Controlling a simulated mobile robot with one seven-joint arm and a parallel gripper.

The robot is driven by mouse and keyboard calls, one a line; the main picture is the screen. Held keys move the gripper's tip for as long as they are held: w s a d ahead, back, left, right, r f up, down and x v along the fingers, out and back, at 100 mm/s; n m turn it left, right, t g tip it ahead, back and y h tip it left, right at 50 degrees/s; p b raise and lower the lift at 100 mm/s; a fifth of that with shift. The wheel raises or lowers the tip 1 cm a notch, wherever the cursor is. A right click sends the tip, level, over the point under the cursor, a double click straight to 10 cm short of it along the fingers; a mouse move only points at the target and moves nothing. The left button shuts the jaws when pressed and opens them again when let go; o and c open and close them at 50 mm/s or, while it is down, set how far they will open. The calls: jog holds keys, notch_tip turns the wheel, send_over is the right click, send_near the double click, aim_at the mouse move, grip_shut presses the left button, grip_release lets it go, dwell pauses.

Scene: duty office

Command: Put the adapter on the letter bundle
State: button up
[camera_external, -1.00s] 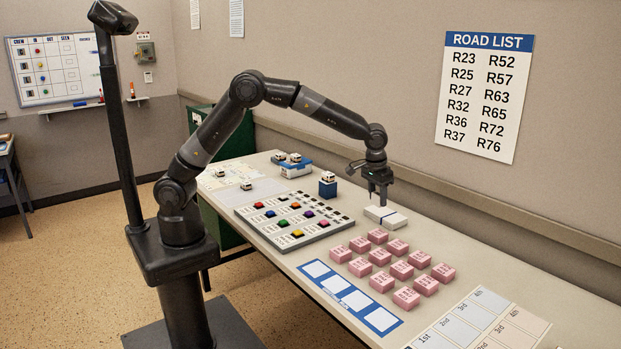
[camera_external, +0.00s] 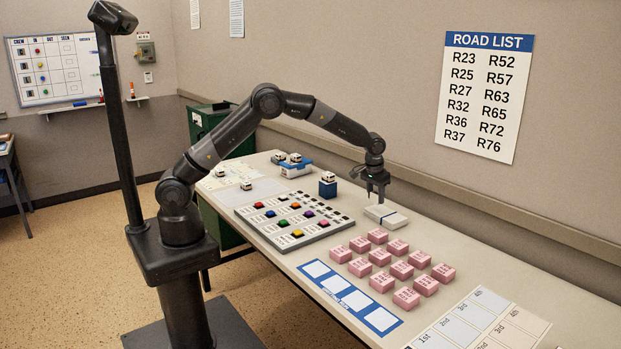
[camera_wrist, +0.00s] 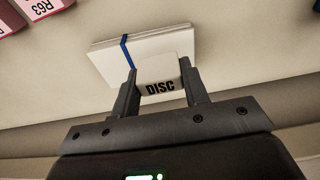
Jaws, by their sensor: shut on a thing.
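The letter bundle (camera_external: 394,219) is a white stack with a blue band, lying on the table below my gripper. In the wrist view the letter bundle (camera_wrist: 105,55) shows just beyond the fingertips. My gripper (camera_wrist: 159,66) is shut on a small white piece marked "DISC" (camera_wrist: 158,74), which I take to be the adapter. The piece overlaps the bundle's near edge in that view; I cannot tell whether they touch. In the external view my gripper (camera_external: 376,199) is over the bundle's far left end, and the held piece is not clear there.
Several pink blocks (camera_external: 401,270) stand in rows in front of the bundle. A grey board with coloured buttons (camera_external: 292,218) lies to the left, and a blue block with a small white vehicle (camera_external: 328,187) stands behind it. The wall runs close behind the table.

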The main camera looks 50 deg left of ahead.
aim_at(375, 203)
jog(key=shift+f, duration=1.85)
jog(key=shift+f, duration=0.1)
jog(key=o, duration=0.9)
jog(key=shift+o, duration=0.2)
